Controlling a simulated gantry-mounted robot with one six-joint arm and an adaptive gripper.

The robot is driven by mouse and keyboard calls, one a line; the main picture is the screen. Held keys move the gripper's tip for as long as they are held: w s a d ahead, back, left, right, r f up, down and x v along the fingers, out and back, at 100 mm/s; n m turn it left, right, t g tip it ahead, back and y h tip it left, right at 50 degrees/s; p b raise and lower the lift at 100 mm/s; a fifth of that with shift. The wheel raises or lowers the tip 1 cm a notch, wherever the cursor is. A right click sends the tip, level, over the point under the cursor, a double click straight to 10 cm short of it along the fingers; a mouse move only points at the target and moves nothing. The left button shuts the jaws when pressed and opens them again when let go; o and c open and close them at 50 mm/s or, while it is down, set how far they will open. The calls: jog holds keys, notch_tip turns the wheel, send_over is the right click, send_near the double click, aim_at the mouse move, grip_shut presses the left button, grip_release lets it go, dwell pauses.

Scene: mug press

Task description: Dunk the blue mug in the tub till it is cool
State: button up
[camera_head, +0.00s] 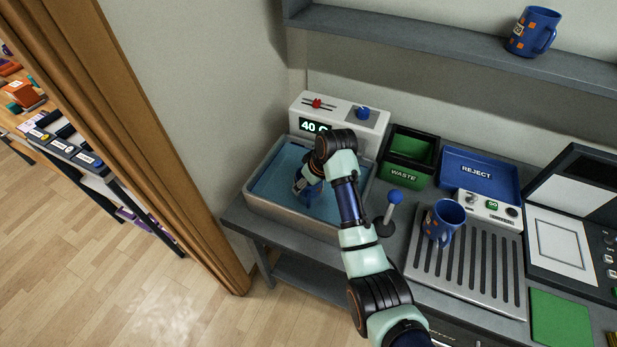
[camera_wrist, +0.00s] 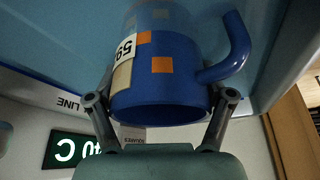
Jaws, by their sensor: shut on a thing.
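A blue mug with orange squares (camera_wrist: 165,72) is between the two fingers of my gripper (camera_wrist: 162,98), which is shut on it. The wrist view also shows its handle and a white label reading 59. Part of the mug looks paler, as if under water. In the head view my gripper (camera_head: 306,184) is down inside the water-filled tub (camera_head: 262,207), and the held mug (camera_head: 313,197) shows only partly. The display (camera_head: 312,127) behind the tub reads 40 C, partly covered by my arm; it also shows inverted in the wrist view (camera_wrist: 72,150).
Another blue mug (camera_head: 444,223) stands on the slotted grate (camera_head: 470,270), and one more (camera_head: 533,32) on the wall shelf (camera_head: 400,30). A green WASTE bin (camera_head: 405,176), a blue REJECT tray (camera_head: 478,170) and a blue-knobbed lever (camera_head: 392,205) stand right of the tub.

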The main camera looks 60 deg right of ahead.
jog(key=shift+f, duration=0.6)
jog(key=shift+f, duration=0.25)
dwell(1.2)
notch_tip(320, 180, up, 6)
jog(key=p, duration=0.4)
jog(key=shift+r, duration=0.1)
notch_tip(320, 180, up, 5)
jog(key=shift+r, duration=0.15)
dwell(0.3)
dwell(1.0)
